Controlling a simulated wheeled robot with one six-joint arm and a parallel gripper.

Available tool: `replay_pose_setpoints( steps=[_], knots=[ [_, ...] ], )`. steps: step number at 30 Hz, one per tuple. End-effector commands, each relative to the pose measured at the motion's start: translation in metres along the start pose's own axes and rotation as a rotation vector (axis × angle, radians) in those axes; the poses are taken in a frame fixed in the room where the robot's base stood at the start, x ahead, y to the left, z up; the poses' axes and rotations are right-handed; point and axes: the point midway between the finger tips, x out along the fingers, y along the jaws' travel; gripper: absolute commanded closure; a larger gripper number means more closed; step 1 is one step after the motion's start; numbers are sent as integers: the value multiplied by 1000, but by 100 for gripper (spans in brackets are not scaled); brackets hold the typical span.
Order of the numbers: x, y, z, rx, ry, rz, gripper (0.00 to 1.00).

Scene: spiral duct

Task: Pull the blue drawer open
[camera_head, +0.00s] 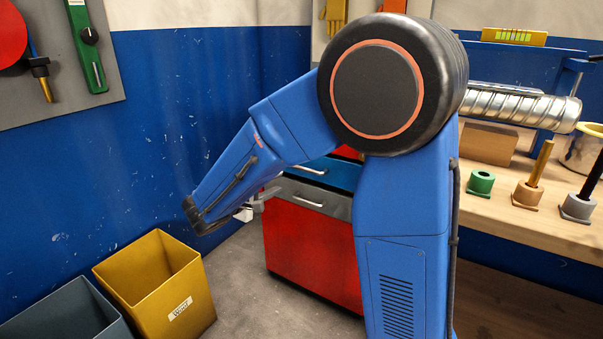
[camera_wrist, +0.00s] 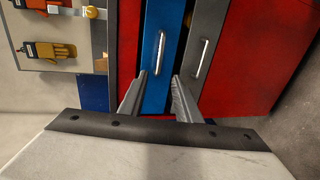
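The blue drawer (camera_head: 343,173) is in the red cabinet, partly hidden behind my arm in the head view. Its front looks about level with the grey drawer below it. In the wrist view the blue drawer (camera_wrist: 158,100) is a strip running up the picture, with a silver bar handle (camera_wrist: 159,53). My gripper (camera_wrist: 160,76) is open, with its two fingers apart and nothing held. In the wrist view the handle's lower end appears between the fingertips; I cannot tell how far ahead it is. In the head view my gripper (camera_head: 262,198) is left of the cabinet front.
A grey drawer (camera_head: 335,206) with its own handle (camera_wrist: 201,58) lies beside the blue one. The red cabinet (camera_head: 305,250) stands on grey floor. A yellow bin (camera_head: 160,285) and a grey bin (camera_head: 70,318) stand at lower left. A wooden workbench (camera_head: 500,205) is at right.

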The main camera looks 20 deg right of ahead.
Motion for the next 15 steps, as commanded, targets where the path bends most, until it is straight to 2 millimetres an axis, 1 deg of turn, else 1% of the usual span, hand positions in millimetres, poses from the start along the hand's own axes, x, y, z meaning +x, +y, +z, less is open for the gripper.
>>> replay_pose_setpoints(
  steps=[5, 15],
  knots=[
    [17, 0, 1, 1, -4, -1, 70],
    [69, 0, 2, 1, -5, -2, 70]
  ],
)
